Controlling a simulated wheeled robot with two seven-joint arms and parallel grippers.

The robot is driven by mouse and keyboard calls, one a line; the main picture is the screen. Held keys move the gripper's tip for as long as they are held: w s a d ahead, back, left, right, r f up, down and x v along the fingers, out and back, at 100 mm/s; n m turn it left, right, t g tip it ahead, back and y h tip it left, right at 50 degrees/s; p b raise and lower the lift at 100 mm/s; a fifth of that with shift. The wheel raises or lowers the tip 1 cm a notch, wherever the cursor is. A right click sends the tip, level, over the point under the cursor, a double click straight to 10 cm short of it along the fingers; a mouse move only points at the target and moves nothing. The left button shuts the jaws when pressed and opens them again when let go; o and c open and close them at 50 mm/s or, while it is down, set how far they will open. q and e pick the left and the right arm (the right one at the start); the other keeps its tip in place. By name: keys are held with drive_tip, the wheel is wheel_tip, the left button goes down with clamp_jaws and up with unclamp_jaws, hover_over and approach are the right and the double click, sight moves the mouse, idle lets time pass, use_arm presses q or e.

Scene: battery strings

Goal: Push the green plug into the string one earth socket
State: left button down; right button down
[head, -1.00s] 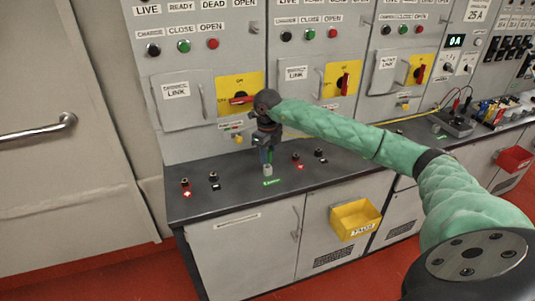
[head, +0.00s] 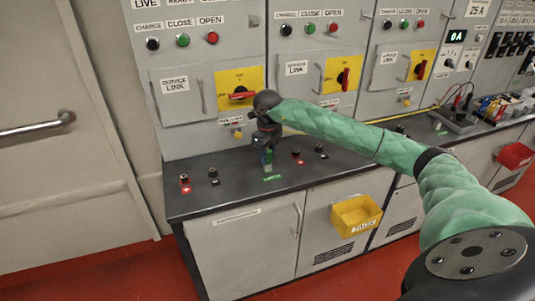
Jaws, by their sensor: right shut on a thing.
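My right gripper (head: 267,149) points down over the counter at the front of the first cabinet. It is shut on the green plug (head: 269,156), of which only a small green part shows between and below the fingers. The earth socket (head: 267,169) is a short grey post directly below, behind a green label (head: 272,178). The plug's lower end is at the socket's top; I cannot tell how deep it sits. My left gripper is not in view.
Red-marked and black terminals (head: 184,183) stand to the left on the dark counter (head: 225,203), with another pair (head: 297,156) to the right. A red switch handle (head: 241,96) is on the yellow plate behind my wrist. A yellow bin (head: 357,217) hangs on the front.

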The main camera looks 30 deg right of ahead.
drive_tip(key=shift+f, duration=0.15)
drive_tip(key=c, duration=1.1)
unclamp_jaws()
drive_tip(key=shift+o, duration=0.2)
wheel_tip(320, 180, up, 6)
drive_tip(key=shift+r+b, duration=0.1)
drive_tip(key=shift+b, duration=1)
drive_tip(key=shift+r, duration=0.8)
drive_tip(key=shift+f, duration=0.1)
